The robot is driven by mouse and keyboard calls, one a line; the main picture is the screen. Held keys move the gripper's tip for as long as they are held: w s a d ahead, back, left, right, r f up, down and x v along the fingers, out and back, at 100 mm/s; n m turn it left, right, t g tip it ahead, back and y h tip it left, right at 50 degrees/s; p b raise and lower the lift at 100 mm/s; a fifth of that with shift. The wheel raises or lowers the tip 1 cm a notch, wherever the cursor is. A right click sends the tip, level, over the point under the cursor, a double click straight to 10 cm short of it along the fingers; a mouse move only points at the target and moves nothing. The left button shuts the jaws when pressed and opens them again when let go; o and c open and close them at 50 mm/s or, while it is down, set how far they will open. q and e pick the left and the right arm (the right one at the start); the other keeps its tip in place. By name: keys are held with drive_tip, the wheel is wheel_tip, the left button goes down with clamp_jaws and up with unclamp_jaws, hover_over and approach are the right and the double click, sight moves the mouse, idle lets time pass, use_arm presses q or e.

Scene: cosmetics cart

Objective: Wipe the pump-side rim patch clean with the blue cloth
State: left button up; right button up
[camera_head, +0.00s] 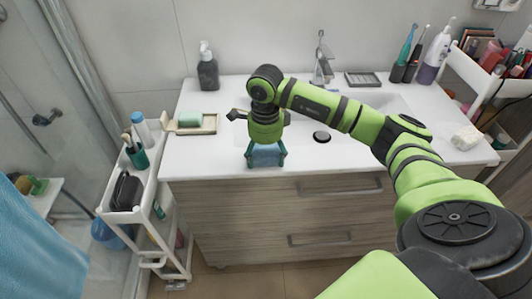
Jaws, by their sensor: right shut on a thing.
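My right gripper (266,160) points down at the front edge of the white washbasin counter (215,150), left of the basin's dark drain. It is shut on the blue cloth (266,154), which shows between its fingers. Whether the cloth touches the counter, I cannot tell. A dark pump bottle (208,72) with a white head stands at the back left of the counter. I cannot make out a dirty patch on the rim; my gripper and arm cover part of the basin. My left gripper is not in view.
A soap dish with green soap (190,119) sits at the counter's left edge. The faucet (322,62) stands behind the basin. A white cart (131,214) with bottles stands left. Toothbrushes, a lotion bottle (434,55) and a shelf are at the right.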

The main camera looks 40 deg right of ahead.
sight(299, 161)
drive_tip(key=shift+s+d+f+b, duration=0.1)
drive_tip(key=shift+s+d+b, duration=0.1)
drive_tip(key=shift+s+d, duration=0.45)
drive_tip(key=shift+s+d+b, duration=0.15)
drive_tip(key=shift+s+d, duration=0.15)
drive_tip(key=shift+d, duration=0.6)
drive_tip(key=shift+s+d+f+b, duration=0.1)
drive_tip(key=shift+s+d+b, duration=0.1)
drive_tip(key=shift+s+d, duration=0.45)
drive_tip(key=shift+s+d+r+b, duration=0.15)
drive_tip(key=shift+s+d, duration=0.1)
drive_tip(key=shift+d, duration=0.3)
drive_tip(key=shift+s+d+b, duration=0.1)
drive_tip(key=shift+s+d, duration=0.2)
drive_tip(key=shift+d, duration=0.3)
drive_tip(key=shift+s+d+r+b, duration=0.15)
drive_tip(key=shift+s+d, duration=0.1)
drive_tip(key=shift+d, duration=0.3)
wheel_tip(299, 161, up, 7)
drive_tip(key=p, duration=0.4)
drive_tip(key=shift+p, duration=0.35)
drive_tip(key=shift+a+f, duration=0.1)
drive_tip(key=shift+f, duration=0.05)
